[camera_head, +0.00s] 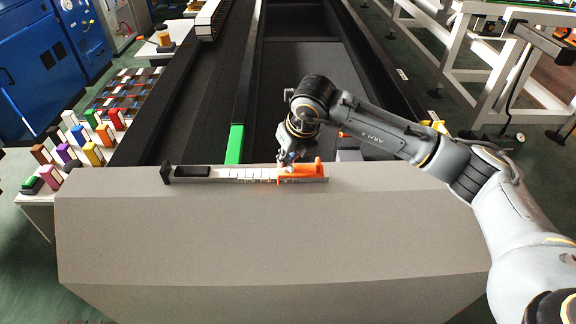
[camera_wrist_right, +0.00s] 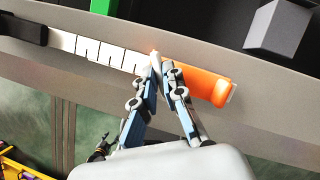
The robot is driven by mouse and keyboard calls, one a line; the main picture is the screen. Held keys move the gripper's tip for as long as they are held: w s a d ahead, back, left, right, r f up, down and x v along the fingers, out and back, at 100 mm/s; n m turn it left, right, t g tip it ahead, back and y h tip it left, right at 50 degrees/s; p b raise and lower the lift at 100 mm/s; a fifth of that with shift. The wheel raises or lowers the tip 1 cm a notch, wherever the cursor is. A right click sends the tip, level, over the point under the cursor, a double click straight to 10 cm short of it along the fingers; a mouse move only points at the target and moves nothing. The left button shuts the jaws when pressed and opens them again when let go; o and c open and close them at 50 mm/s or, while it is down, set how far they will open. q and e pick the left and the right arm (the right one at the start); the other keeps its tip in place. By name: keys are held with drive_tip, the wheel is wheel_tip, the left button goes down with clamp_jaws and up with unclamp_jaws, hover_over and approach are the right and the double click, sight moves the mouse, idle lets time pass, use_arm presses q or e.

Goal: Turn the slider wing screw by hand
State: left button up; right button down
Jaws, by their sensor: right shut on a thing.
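The orange slider (camera_head: 309,170) sits at the right end of a pale ruled bar (camera_head: 235,174) that lies along the top edge of the grey block. It also shows in the right wrist view (camera_wrist_right: 205,85). The wing screw is mostly hidden; a small bright part (camera_wrist_right: 155,54) shows between my right fingertips. My right gripper (camera_head: 287,158) is over the slider's left part, and in the right wrist view (camera_wrist_right: 160,62) its fingertips are closed together on that small part. My left gripper is not in view.
The grey block (camera_head: 260,235) has a wide, clear top in front of the bar. A black end piece (camera_head: 190,171) is at the bar's left. A green strip (camera_head: 235,144) lies behind it. Several coloured blocks (camera_head: 90,150) stand at the left.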

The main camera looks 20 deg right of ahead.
drive_tip(key=m+b, duration=0.2)
drive_tip(key=m+h+b, duration=0.1)
drive_tip(key=m+b, duration=0.1)
drive_tip(key=shift+a+f+h, duration=0.15)
drive_tip(key=shift+a+h, duration=0.05)
drive_tip(key=shift+h, duration=0.1)
drive_tip(key=shift+r+m+h+b, duration=0.2)
drive_tip(key=shift+m+h+b, duration=0.3)
drive_tip(key=shift+m+b, duration=0.6)
drive_tip(key=c, duration=1.4)
unclamp_jaws()
drive_tip(key=v, duration=1.2)
